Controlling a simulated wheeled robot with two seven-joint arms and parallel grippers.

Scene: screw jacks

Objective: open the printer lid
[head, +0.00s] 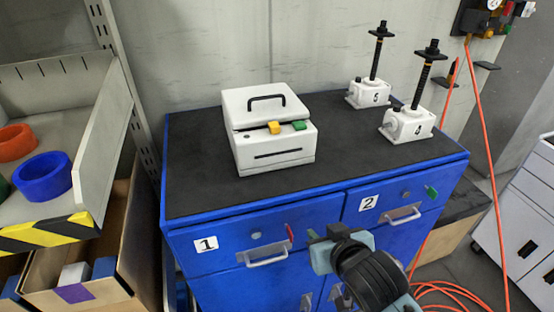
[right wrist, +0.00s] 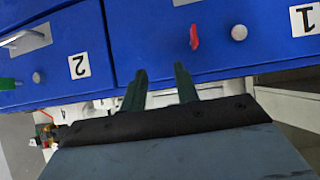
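The white printer (head: 273,152) sits on the black top of the blue cabinet. Its lid (head: 262,115) lies down over the body, with a dark gap along the front edge. A black handle (head: 267,98) stands on the lid. A yellow button (head: 274,128) and a green button (head: 299,126) are on the front. My right gripper (head: 323,233) is in front of the cabinet, below and to the right of the printer, not touching it. The right wrist view shows its two fingers (right wrist: 159,82) apart with nothing between them. My left gripper is not in view.
The blue cabinet (head: 330,208) has drawers labelled 1 and 2 with protruding handles. Two screw jacks, 5 (head: 368,94) and 4 (head: 405,125), stand at the back right. Shelves with rings (head: 43,177) are at the left. An orange hose (head: 485,140) hangs at the right.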

